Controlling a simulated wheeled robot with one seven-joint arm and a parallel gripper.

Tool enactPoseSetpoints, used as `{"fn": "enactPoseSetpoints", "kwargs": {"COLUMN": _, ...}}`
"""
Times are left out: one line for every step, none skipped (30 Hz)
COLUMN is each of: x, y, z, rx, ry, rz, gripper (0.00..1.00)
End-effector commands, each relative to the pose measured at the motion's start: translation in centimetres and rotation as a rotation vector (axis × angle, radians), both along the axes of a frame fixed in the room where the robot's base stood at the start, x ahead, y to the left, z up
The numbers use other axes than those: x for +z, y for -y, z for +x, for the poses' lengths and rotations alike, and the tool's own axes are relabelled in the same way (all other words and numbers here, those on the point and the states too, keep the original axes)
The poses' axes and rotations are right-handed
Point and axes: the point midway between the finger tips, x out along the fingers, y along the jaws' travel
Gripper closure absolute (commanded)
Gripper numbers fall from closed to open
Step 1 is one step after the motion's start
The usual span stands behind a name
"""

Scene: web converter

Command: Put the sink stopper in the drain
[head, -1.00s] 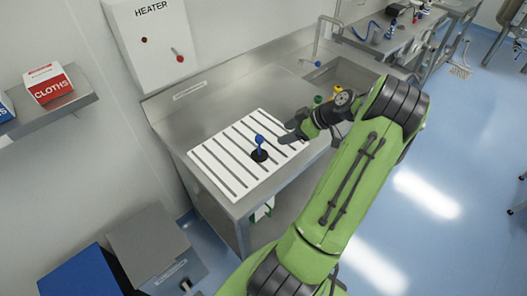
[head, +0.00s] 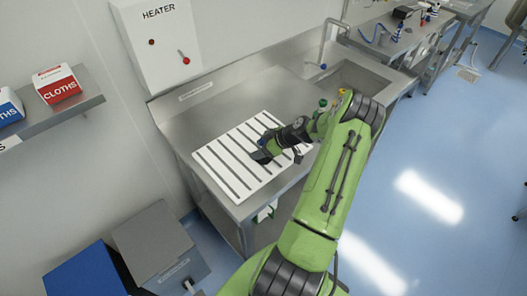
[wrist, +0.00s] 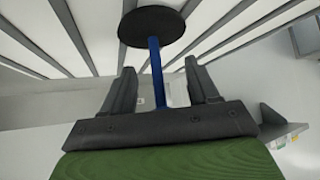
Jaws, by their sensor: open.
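The sink stopper has a black disc (wrist: 152,27) and a blue upright handle (wrist: 156,72) in the wrist view. It stands on the white slatted drainboard (head: 222,177). My gripper (wrist: 160,68) is open, with one finger on each side of the blue handle and visible gaps between. In the head view my gripper (head: 268,153) is low over the drainboard and hides most of the stopper. The sink basin (head: 345,78) is at the back right of the steel counter. Its drain cannot be seen.
A faucet (head: 325,45) rises behind the basin. A heater box (head: 158,45) hangs on the wall at the back left. Green and yellow objects (head: 322,103) sit near the basin's front, partly behind my arm. The counter behind the drainboard is clear.

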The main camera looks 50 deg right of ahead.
Motion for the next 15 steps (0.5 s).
{"fn": "enactPoseSetpoints", "kwargs": {"x": -0.02, "y": 0.01, "z": -0.02, "rx": 0.000, "ry": 0.000, "rz": 0.000, "gripper": 0.42}}
{"fn": "enactPoseSetpoints", "kwargs": {"x": -0.01, "y": 0.01, "z": -0.03, "rx": 0.000, "ry": 0.000, "rz": 0.000, "gripper": 0.46}}
{"fn": "enactPoseSetpoints", "kwargs": {"x": -0.01, "y": 0.01, "z": -0.03, "rx": 0.000, "ry": 0.000, "rz": 0.000, "gripper": 0.53}}
{"fn": "enactPoseSetpoints", "kwargs": {"x": -0.01, "y": 0.00, "z": -0.03, "rx": -0.001, "ry": 0.000, "rz": 0.001, "gripper": 0.57}}
{"fn": "enactPoseSetpoints", "kwargs": {"x": -0.01, "y": 0.01, "z": -0.03, "rx": -0.001, "ry": 0.000, "rz": 0.001, "gripper": 0.62}}
{"fn": "enactPoseSetpoints", "kwargs": {"x": -0.01, "y": 0.00, "z": -0.04, "rx": -0.001, "ry": 0.000, "rz": 0.001, "gripper": 0.68}}
{"fn": "enactPoseSetpoints", "kwargs": {"x": -0.01, "y": 0.00, "z": -0.04, "rx": -0.001, "ry": 0.000, "rz": 0.001, "gripper": 0.72}}
{"fn": "enactPoseSetpoints", "kwargs": {"x": -0.01, "y": 0.00, "z": -0.04, "rx": -0.001, "ry": 0.000, "rz": 0.001, "gripper": 0.77}}
{"fn": "enactPoseSetpoints", "kwargs": {"x": -0.01, "y": 0.00, "z": -0.04, "rx": -0.001, "ry": 0.000, "rz": 0.001, "gripper": 0.83}}
{"fn": "enactPoseSetpoints", "kwargs": {"x": -0.01, "y": 0.00, "z": -0.04, "rx": -0.001, "ry": 0.000, "rz": 0.001, "gripper": 0.88}}
{"fn": "enactPoseSetpoints", "kwargs": {"x": -0.01, "y": 0.00, "z": -0.04, "rx": -0.001, "ry": 0.000, "rz": 0.001, "gripper": 0.92}}
{"fn": "enactPoseSetpoints", "kwargs": {"x": 0.01, "y": 0.01, "z": -0.03, "rx": 0.000, "ry": 0.000, "rz": 0.000, "gripper": 0.99}}
{"fn": "enactPoseSetpoints", "kwargs": {"x": 0.01, "y": 0.00, "z": -0.03, "rx": 0.000, "ry": 0.000, "rz": 0.000, "gripper": 1.00}}
{"fn": "enactPoseSetpoints", "kwargs": {"x": 0.01, "y": 0.00, "z": -0.03, "rx": 0.000, "ry": 0.000, "rz": 0.000, "gripper": 1.00}}
{"fn": "enactPoseSetpoints", "kwargs": {"x": 0.02, "y": 0.00, "z": -0.02, "rx": 0.000, "ry": 0.000, "rz": 0.000, "gripper": 1.00}}
